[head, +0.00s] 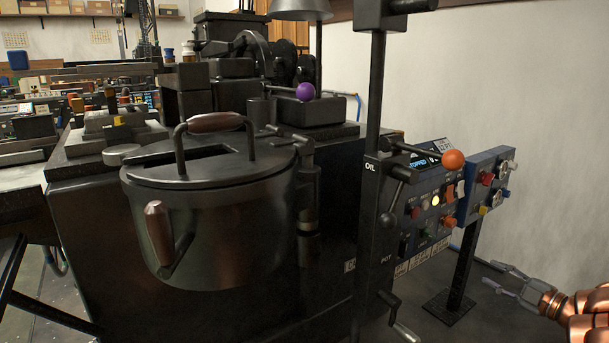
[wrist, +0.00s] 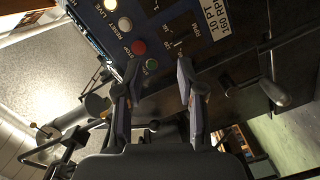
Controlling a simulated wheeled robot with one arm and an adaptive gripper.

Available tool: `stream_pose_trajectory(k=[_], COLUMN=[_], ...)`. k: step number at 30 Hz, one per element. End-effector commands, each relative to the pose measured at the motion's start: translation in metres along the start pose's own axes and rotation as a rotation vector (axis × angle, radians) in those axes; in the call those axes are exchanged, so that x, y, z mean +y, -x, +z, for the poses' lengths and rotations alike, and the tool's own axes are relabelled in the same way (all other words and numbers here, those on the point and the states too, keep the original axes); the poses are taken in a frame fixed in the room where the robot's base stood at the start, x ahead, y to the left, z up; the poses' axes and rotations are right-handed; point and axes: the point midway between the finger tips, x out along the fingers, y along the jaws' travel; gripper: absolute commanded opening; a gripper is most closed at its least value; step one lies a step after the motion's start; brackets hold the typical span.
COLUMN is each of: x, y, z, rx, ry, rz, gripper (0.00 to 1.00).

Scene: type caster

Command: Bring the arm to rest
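My gripper (head: 515,283) is at the lower right in the head view, with my copper-coloured arm behind it. It hangs in clear space to the right of the machine, in front of the pale wall. In the wrist view the two fingers of my gripper (wrist: 158,90) stand apart with nothing between them. I cannot tell the exact gap between the fingers and the panel.
A black casting machine with a lidded pot (head: 215,225) fills the middle. A lever with an orange ball (head: 453,160) and a second blue panel (head: 484,183) on a post (head: 461,265) stand left of my gripper. The pale wall (head: 540,110) is at the right.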

Motion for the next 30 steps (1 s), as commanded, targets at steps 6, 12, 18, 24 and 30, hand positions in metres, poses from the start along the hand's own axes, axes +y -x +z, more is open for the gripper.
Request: stream_pose_trajectory(k=[6,12,18,24,30], x=[0.044,0.100,0.187,0.257,0.297], y=[-0.010,-0.019,-0.016,0.003,0.032], z=[0.002,0.000,-0.019,-0.053,-0.101], rx=[-0.131,-0.300,-0.551,-0.786,-0.992], ry=[0.029,0.048,0.043,-0.032,-0.179], rz=[0.004,0.027,0.099,0.193,0.273], gripper=[0.39,0.39,0.39,0.39,0.39])
